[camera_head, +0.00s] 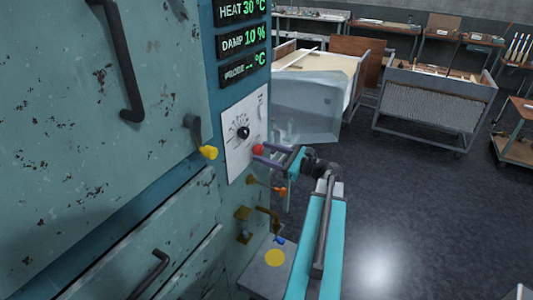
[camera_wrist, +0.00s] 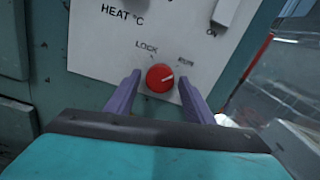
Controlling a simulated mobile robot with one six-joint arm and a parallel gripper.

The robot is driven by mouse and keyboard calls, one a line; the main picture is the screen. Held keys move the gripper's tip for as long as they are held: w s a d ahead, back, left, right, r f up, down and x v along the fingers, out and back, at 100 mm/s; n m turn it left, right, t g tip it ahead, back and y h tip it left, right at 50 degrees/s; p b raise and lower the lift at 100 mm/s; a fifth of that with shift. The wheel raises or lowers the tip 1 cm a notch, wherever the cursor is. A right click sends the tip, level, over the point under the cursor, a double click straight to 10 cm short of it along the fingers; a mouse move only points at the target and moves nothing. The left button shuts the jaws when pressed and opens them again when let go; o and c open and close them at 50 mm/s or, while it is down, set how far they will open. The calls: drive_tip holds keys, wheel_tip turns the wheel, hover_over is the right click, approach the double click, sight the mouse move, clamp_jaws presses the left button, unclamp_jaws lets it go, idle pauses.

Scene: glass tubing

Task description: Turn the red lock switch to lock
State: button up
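The red lock switch (camera_wrist: 160,78) is a round knob on a white panel (camera_wrist: 98,50), with LOCK printed at its upper left and a label that looks like RUN at its upper right. Its pale pointer mark points right and slightly up, towards the right label. My gripper (camera_wrist: 159,80) is open, with one purple finger on each side of the knob. I cannot tell whether either finger touches it. In the head view the red switch (camera_head: 258,149) shows at the panel's lower right, with my gripper (camera_head: 266,155) reaching it from the right.
The teal cabinet (camera_head: 90,110) also carries a black dial (camera_head: 243,132), a yellow-ended lever (camera_head: 208,152), an orange-ended lever (camera_head: 281,191) and a brass valve handle (camera_head: 268,215). Carts and workbenches stand behind. Open floor (camera_head: 420,220) lies to the right.

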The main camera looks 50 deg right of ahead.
drive_tip(key=c, duration=0.8)
